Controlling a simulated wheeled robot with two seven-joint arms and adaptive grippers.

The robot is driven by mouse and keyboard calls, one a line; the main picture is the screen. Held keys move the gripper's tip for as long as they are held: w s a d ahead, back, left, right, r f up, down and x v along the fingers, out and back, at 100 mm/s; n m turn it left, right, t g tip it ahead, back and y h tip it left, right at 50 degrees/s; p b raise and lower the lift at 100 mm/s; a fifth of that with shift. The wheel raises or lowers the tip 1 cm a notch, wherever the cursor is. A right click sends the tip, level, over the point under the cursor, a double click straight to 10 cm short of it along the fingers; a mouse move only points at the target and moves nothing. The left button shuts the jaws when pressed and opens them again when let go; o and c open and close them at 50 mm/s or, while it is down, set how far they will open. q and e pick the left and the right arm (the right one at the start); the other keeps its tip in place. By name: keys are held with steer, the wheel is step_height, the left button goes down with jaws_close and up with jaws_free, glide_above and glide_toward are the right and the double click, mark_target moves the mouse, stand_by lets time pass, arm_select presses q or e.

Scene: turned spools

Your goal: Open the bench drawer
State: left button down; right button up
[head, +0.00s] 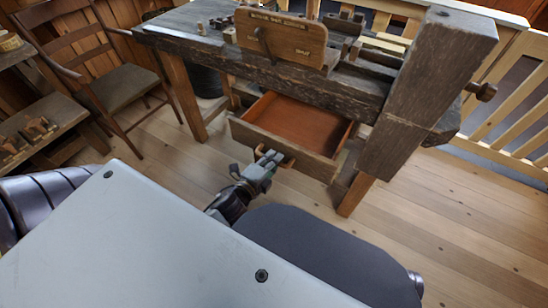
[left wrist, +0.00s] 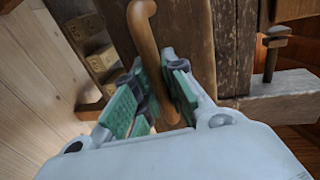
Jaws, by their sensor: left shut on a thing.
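The bench drawer (head: 297,123) stands pulled out under the dark wooden workbench (head: 210,38), and its reddish-brown inside shows empty in the head view. Its front panel has a curved orange-brown handle (head: 288,162). My left gripper (head: 268,162) is at the handle. In the left wrist view the green finger pads of my left gripper (left wrist: 158,98) are on both sides of the handle (left wrist: 145,35), shut on it. The handle's upper end sticks out beyond the fingers. My right gripper does not show in either view.
A wooden chair (head: 122,88) and a low bench with small tools (head: 35,130) stand at the left. A wooden sign board (head: 285,38) is on the workbench. A pale slatted railing (head: 515,95) stands at the right. The plank floor (head: 430,215) in front is clear.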

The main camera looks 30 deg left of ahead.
arm_select(q)
steer(key=c, duration=1.5)
jaws_free()
steer(key=shift+o, duration=0.2)
steer(key=shift+s, duration=0.15)
steer(key=v, duration=1.1)
steer(key=shift+s, duration=0.3)
steer(key=shift+w, duration=0.1)
